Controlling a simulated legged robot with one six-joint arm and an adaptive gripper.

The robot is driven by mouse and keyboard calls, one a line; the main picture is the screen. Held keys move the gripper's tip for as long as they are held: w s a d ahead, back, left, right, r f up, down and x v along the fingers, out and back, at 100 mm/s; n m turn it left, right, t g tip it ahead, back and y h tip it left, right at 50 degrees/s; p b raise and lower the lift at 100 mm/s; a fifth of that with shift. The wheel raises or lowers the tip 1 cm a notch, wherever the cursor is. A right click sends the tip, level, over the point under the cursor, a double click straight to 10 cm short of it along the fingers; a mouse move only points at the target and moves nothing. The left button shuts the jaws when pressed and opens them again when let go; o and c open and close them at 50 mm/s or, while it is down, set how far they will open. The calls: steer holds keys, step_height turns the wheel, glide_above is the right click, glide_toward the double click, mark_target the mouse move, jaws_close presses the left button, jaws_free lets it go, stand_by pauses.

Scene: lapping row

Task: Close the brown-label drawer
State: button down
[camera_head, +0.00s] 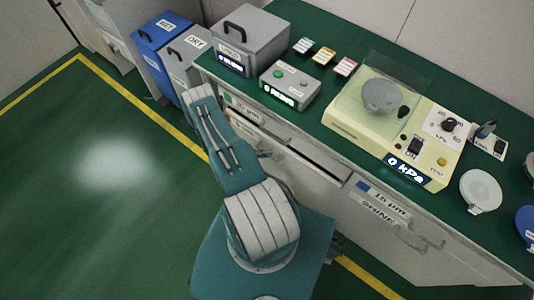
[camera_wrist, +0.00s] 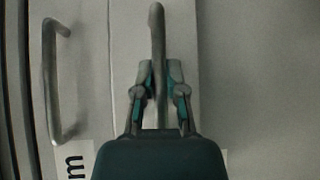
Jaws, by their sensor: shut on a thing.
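My gripper (camera_wrist: 160,76) is shut on a grey bar handle (camera_wrist: 157,35) in the wrist view, with one finger on each side of it. The handle stands on a pale drawer front (camera_wrist: 182,28). No brown label shows in either view, so I cannot tell from colour which drawer this is. In the head view my arm hides the gripper and much of the drawer fronts. A dark open gap (camera_head: 318,155) shows below the bench top, right of my arm.
A second handle (camera_wrist: 50,80) is left of my gripper in the wrist view. A blue-label drawer (camera_head: 385,210) is further right along the bench (camera_head: 335,150). Blue (camera_head: 160,40) and grey (camera_head: 188,52) bins stand at the bench's far end. The green floor at left is clear.

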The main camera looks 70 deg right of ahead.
mark_target(272, 148)
steer(key=shift+s+d+f, duration=0.1)
steer(key=shift+s+d, duration=0.1)
steer(key=shift+d, duration=0.55)
steer(key=shift+s+d+f, duration=0.1)
steer(key=shift+s+d, duration=0.1)
steer(key=shift+d, duration=0.5)
steer(key=shift+r, duration=0.1)
steer(key=c, duration=0.7)
jaws_free()
steer(key=shift+d, duration=0.15)
steer(key=v, duration=1.2)
